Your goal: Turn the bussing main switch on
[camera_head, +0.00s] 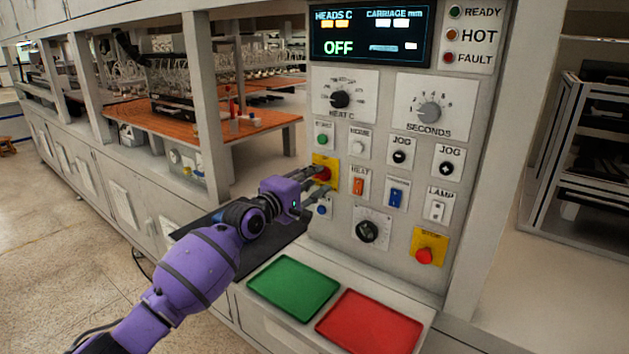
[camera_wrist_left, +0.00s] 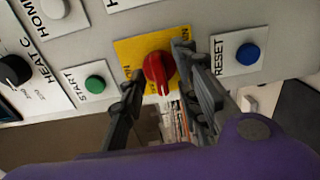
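The main switch is a red rotary knob (camera_wrist_left: 160,70) on a yellow plate (camera_wrist_left: 128,50) with lettering, partly hidden. In the head view the yellow plate (camera_head: 319,160) sits left on the panel, below the START button. My left gripper (camera_head: 322,178) reaches the plate from the left. In the wrist view its two fingers (camera_wrist_left: 155,75) are spread, one on each side of the knob. The right finger is close to the knob, and a gap shows at the left finger. I cannot tell whether either touches. The display (camera_head: 370,35) reads OFF. My right gripper is out of view.
The green START button (camera_wrist_left: 95,84) and blue RESET button (camera_wrist_left: 248,54) flank the plate. Below are an orange HEAT switch (camera_head: 358,186), a blue switch (camera_head: 396,194) and a red stop button (camera_head: 424,256). A green tray (camera_head: 294,287) and red tray (camera_head: 369,323) lie on the ledge.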

